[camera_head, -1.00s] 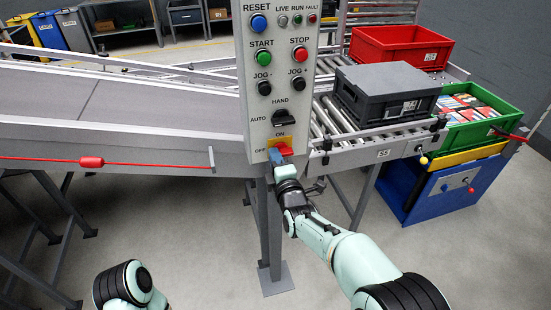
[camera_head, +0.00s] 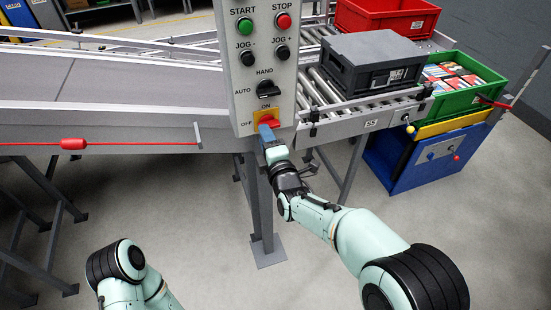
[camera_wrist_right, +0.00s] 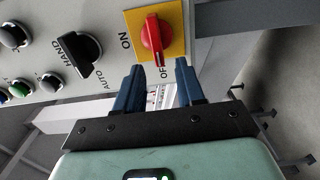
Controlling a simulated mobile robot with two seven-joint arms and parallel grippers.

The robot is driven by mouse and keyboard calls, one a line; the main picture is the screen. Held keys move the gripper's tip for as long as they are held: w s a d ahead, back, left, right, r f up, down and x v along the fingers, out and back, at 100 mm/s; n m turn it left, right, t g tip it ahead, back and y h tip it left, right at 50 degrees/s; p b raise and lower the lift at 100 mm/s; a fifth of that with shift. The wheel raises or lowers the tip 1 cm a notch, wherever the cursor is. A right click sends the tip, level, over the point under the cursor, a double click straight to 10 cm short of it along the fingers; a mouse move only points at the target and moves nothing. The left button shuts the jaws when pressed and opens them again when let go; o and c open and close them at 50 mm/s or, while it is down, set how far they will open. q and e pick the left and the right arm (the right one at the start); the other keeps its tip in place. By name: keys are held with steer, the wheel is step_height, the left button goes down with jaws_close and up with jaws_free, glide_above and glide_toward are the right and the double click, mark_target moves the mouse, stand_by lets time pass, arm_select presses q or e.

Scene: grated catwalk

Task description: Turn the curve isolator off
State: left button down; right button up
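The curve isolator, a red rotary knob (camera_wrist_right: 152,40) on a yellow plate (camera_wrist_right: 173,20), sits at the bottom of the grey control panel (camera_head: 240,95). In the right wrist view its handle lies in line with the OFF label, pointing away from the ON side. In the head view the right gripper (camera_head: 267,135) partly covers the knob and plate. My left gripper is out of view; only part of that arm shows.
Above the isolator are a black HAND/AUTO selector (camera_head: 268,88), jog buttons, green START (camera_head: 246,28) and red STOP (camera_head: 283,21). A roller conveyor holds a dark grey crate (camera_head: 372,72). A red pull cord (camera_head: 73,144) runs at left.

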steer(key=v, duration=1)
steer(key=shift+r, duration=0.1)
